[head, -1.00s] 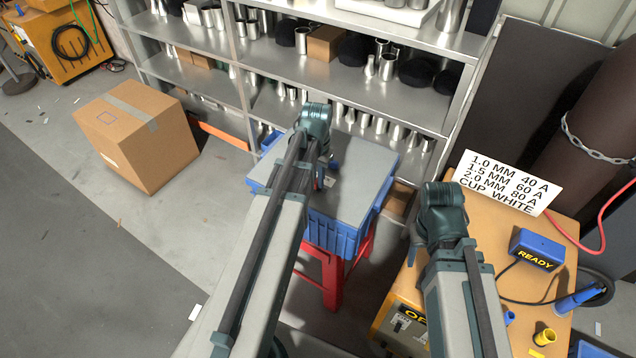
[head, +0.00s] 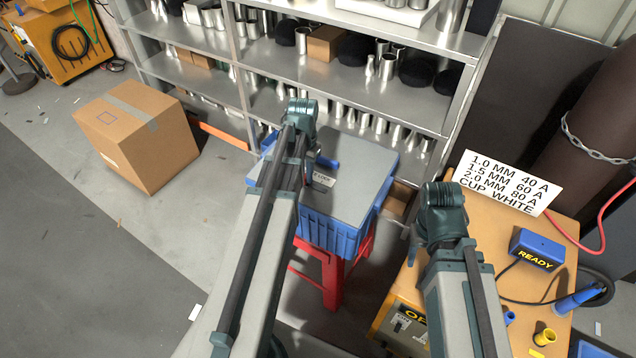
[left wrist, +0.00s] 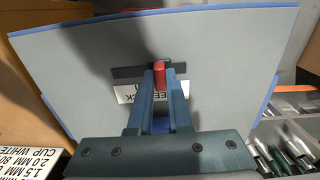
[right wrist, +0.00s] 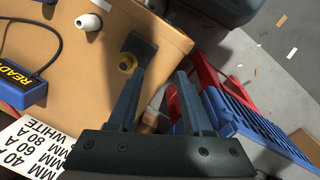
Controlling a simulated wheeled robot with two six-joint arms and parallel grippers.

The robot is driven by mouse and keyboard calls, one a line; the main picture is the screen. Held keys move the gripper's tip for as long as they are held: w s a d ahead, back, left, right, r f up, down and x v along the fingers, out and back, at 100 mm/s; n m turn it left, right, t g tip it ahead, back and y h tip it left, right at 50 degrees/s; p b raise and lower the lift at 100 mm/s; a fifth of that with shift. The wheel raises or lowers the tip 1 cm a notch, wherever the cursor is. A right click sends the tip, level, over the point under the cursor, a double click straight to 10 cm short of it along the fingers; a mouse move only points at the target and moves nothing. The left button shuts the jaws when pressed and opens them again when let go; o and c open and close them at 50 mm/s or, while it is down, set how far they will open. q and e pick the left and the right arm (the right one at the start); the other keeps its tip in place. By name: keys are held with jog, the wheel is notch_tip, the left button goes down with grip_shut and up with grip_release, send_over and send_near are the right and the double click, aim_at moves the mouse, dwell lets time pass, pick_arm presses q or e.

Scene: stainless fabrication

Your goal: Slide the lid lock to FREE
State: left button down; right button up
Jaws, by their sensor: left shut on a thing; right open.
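The blue crate (head: 335,235) has a grey lid (head: 362,165) with blue edges. In the left wrist view, the red lock slider (left wrist: 161,74) stands at a dark slot (left wrist: 128,72) in the lid (left wrist: 220,60). My left gripper (left wrist: 159,80) is shut on the slider. A white label (left wrist: 126,93) beside the slot is partly hidden by the fingers; it also shows in the head view (head: 323,181). In the right wrist view my right gripper (right wrist: 162,72) is open and empty, above the orange cabinet's edge.
The crate stands on a red stool (head: 333,280). Steel shelves (head: 200,70) with metal cups are behind. At right, the orange cabinet (head: 500,245) carries a READY box (head: 537,249) and a white sign (head: 507,183). A cardboard box (head: 140,140) sits on the floor at left.

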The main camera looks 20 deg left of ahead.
pick_arm(q)
jog(key=shift+a, duration=0.3)
jog(key=c, duration=0.6)
grip_release()
jog(key=shift+c, duration=0.2)
notch_tip(320, 180, up, 6)
jog(key=p, duration=0.6)
